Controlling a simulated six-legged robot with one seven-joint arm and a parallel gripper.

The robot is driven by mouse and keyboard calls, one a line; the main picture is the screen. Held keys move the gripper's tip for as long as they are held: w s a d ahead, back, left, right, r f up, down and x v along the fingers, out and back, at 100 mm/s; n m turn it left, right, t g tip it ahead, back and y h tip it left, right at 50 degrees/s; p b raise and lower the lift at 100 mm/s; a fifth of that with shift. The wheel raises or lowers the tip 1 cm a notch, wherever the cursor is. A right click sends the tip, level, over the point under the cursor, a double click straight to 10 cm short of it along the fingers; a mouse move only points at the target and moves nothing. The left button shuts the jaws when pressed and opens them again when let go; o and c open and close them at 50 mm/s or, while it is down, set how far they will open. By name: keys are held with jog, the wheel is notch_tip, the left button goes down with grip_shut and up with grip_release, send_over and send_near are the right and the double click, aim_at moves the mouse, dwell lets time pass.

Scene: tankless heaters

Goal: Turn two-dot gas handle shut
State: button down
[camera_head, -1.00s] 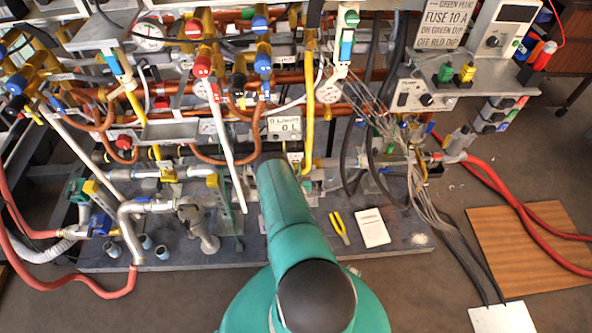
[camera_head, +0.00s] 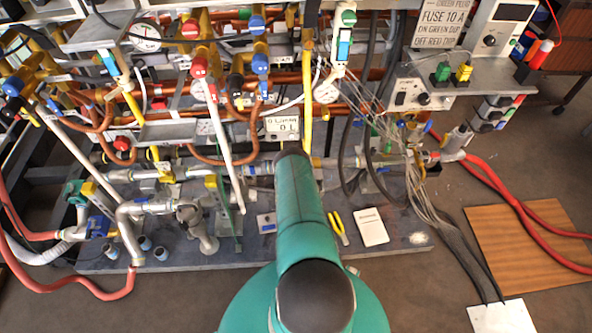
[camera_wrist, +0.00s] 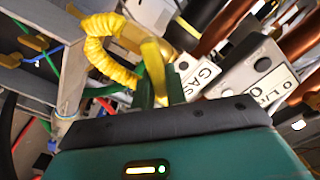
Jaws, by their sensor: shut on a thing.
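In the wrist view, the teal body of my gripper fills the bottom. The green fingers of my gripper (camera_wrist: 157,82) are shut on a yellow handle (camera_wrist: 154,56), which stands up between them at a tilt. A white plate reading GAS (camera_wrist: 202,76) with a dark round dot is just right of the fingers. Its full set of dots is not clear, so I cannot confirm the two-dot mark. In the head view, my teal arm reaches up into the middle of the pipework and hides the gripper and the handle.
A second white plate (camera_wrist: 268,82) and copper pipes (camera_wrist: 298,42) are close on the right in the wrist view. A ribbed yellow hose (camera_wrist: 98,48) curls at left. In the head view, a white digital meter (camera_head: 282,127) and a straight yellow pipe (camera_head: 307,90) are near my arm's end.

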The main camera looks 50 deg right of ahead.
jog(key=m, duration=0.4)
jog(key=shift+s+f+m, duration=0.2)
jog(key=shift+f+m, duration=0.1)
jog(key=shift+f, duration=0.05)
jog(key=shift+f+m, duration=0.15)
jog(key=shift+m, duration=0.95)
jog(key=shift+f+m, duration=0.15)
jog(key=shift+m, duration=0.95)
jog(key=c, duration=1.4)
grip_release()
jog(key=shift+c, duration=0.2)
jog(key=v, duration=1.3)
jog(key=shift+s+a, duration=0.25)
jog(key=shift+s, duration=0.05)
